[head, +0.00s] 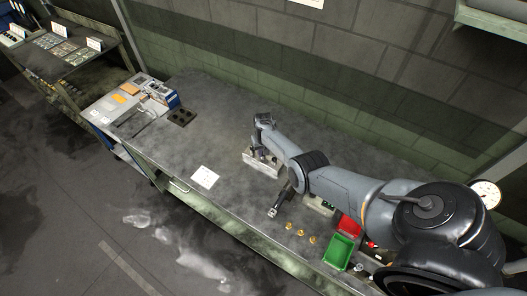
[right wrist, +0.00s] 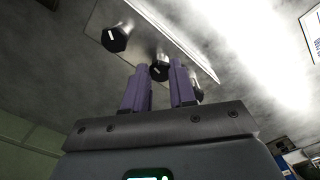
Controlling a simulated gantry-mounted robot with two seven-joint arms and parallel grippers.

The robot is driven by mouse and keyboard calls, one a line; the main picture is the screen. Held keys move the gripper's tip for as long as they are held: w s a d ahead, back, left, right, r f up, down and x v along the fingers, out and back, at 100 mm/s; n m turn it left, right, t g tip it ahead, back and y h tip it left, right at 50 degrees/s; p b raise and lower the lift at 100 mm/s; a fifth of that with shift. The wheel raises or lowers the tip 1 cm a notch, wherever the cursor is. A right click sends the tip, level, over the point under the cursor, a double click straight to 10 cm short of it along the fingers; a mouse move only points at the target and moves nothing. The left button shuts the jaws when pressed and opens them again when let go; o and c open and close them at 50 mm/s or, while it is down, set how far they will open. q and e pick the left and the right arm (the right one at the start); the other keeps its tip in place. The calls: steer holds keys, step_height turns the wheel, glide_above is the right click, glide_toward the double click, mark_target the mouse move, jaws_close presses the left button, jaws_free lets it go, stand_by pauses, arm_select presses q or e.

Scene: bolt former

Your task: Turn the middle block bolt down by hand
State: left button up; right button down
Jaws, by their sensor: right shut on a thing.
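The metal block (head: 261,164) stands on the workbench, partly hidden by my right arm. In the right wrist view its plate (right wrist: 155,42) carries black bolts with white marks on their heads. One bolt (right wrist: 115,38) stands clear at the left, and another (right wrist: 196,88) shows partly behind the right finger. The middle bolt (right wrist: 159,73) sits between the purple fingers of my right gripper (right wrist: 159,68), which is shut on it. In the head view my right gripper (head: 257,152) is at the block, its fingers hard to make out. My left gripper is not in view.
A dark tool (head: 279,202) lies in front of the block, near several brass pieces (head: 301,233). A green bin (head: 339,251) and a red bin (head: 349,226) stand at the right. A white card (head: 205,177) lies left of the block. The bench's left middle is mostly clear.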

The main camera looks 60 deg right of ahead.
steer(key=m, duration=0.5)
steer(key=shift+w+a+r+m, duration=0.1)
steer(key=shift+m, duration=0.3)
stand_by(0.4)
steer(key=c, duration=0.9)
jaws_free()
steer(key=shift+b, duration=0.3)
steer(key=shift+r, duration=0.3)
steer(key=shift+r+p, duration=1.85)
steer(key=shift+r, duration=3.2)
